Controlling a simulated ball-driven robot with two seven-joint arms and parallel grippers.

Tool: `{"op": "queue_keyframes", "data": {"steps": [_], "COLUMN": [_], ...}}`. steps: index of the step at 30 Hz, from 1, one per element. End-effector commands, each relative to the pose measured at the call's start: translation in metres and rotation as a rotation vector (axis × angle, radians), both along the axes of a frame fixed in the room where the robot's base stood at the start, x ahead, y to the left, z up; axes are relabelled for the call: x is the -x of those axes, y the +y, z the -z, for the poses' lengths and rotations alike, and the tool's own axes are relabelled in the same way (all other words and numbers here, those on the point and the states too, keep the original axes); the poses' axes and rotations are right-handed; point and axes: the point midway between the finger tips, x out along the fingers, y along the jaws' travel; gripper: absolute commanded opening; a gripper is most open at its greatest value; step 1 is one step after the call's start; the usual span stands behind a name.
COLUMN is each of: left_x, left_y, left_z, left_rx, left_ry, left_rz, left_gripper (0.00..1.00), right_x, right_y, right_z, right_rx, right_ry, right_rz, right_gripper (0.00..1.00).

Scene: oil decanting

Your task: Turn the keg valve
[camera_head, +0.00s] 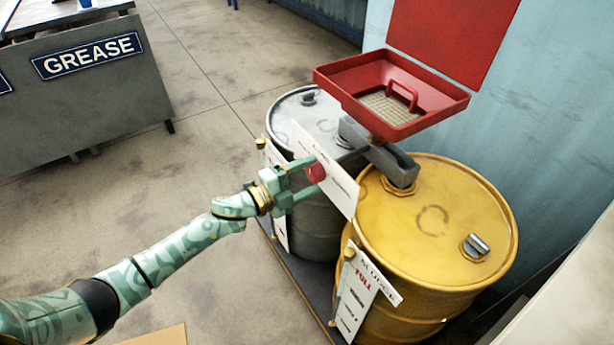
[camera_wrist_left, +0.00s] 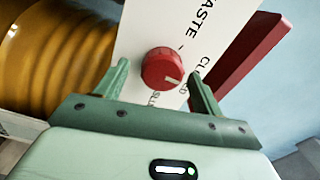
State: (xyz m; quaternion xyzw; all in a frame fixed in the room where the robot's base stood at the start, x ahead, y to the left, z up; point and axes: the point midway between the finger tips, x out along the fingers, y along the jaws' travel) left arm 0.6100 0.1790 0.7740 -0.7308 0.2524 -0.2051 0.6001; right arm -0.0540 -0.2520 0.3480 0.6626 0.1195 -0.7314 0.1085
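The valve shows as a round red knob (camera_head: 316,172) on a white label plate (camera_head: 343,190), below a red funnel tray (camera_head: 440,107). In the left wrist view the knob (camera_wrist_left: 163,66) has a pale pointer mark toward its lower right. The plate (camera_wrist_left: 228,18) carries the words "WASTE" and, partly hidden, what looks like "CLOSED". My left gripper (camera_head: 304,178) is open in front of the knob. In the left wrist view its fingers (camera_wrist_left: 159,76) stand either side of the knob with gaps, so no grip shows. My right gripper is not in view.
A yellow drum (camera_head: 440,225) and a grey drum (camera_head: 300,112) stand on a dark pallet below the funnel. A blue wall (camera_head: 550,100) is behind. A grey "GREASE" counter (camera_head: 90,105) stands at the upper left. The floor (camera_head: 215,75) between is clear.

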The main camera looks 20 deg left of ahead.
Motion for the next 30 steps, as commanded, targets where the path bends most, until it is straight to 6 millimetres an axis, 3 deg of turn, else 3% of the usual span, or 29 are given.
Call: {"op": "queue_keyframes", "data": {"steps": [8, 21, 30], "left_x": [0.007, 0.093, 0.126], "left_y": [0.006, 0.072, 0.099], "left_z": [-0.002, -0.003, -0.001], "left_rx": [0.001, -0.001, 0.000], "left_ry": [-0.002, 0.001, 0.000], "left_rz": [0.000, 0.000, 0.000], "left_gripper": [0.68, 0.68, 0.68], "right_x": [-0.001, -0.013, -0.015], "right_y": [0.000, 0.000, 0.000], "right_z": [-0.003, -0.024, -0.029], "right_rx": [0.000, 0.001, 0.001], "right_ry": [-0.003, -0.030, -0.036], "right_rz": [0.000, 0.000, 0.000], "right_gripper": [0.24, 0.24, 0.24]}}
